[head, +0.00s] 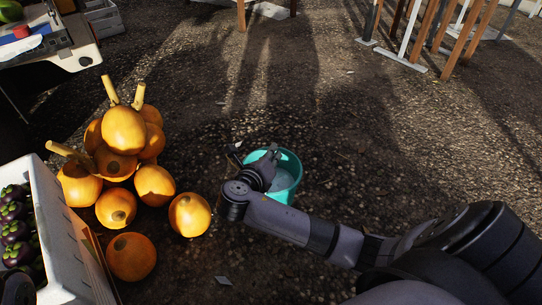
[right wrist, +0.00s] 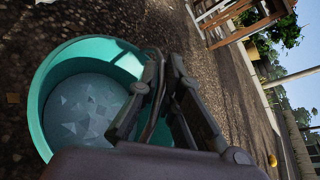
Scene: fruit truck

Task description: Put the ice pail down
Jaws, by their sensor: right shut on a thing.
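The ice pail (head: 289,179) is a teal round bucket with pale ice inside, right of the pumpkins in the head view. It also shows in the right wrist view (right wrist: 44,88), where its open mouth and the ice can be seen. My right gripper (head: 272,156) is at the pail's rim. Whether the pail's base touches the ground is hard to tell.
Several orange pumpkins (head: 124,130) are piled left of the pail, with a loose one (head: 131,257) nearer me. A white crate (head: 62,255) of purple fruit is at the left edge. A table (head: 70,58) stands at the upper left. Gravel ground beyond the pail is clear.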

